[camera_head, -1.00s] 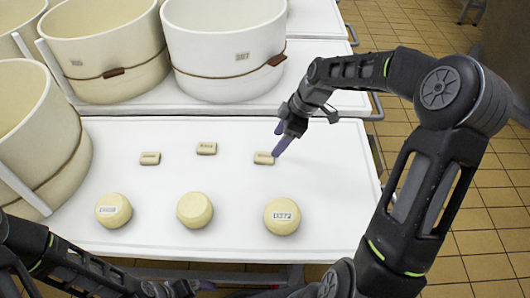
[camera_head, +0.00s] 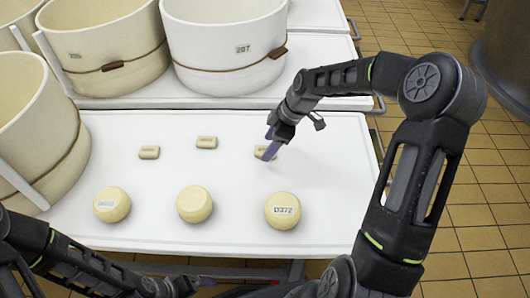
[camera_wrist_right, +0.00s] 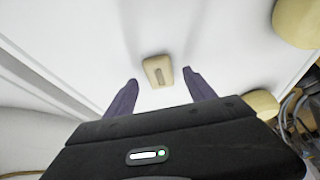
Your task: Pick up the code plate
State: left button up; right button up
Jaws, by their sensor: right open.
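Three small beige plates lie in a loose row on the white table: a left one (camera_head: 149,152), a middle one (camera_head: 206,142) and a right one (camera_head: 259,151). Their markings are too small to read. My right gripper (camera_head: 269,146) is open over the right plate, its purple fingers partly hiding it. In the right wrist view a plate (camera_wrist_right: 159,71) with a dark marking lies between and slightly beyond the open fingertips (camera_wrist_right: 160,80). It does not look gripped. My left gripper (camera_head: 190,286) is low at the bottom edge, its jaws unclear.
Three round cheeses stand along the table's near side; the right one (camera_head: 283,211) is labelled D372. Large cream vats, one (camera_head: 225,50) marked 207, stand behind and at left. The white table (camera_head: 330,185) is bare at right.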

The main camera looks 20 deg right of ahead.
jog(key=shift+x, duration=0.8)
grip_shut()
dwell(0.5)
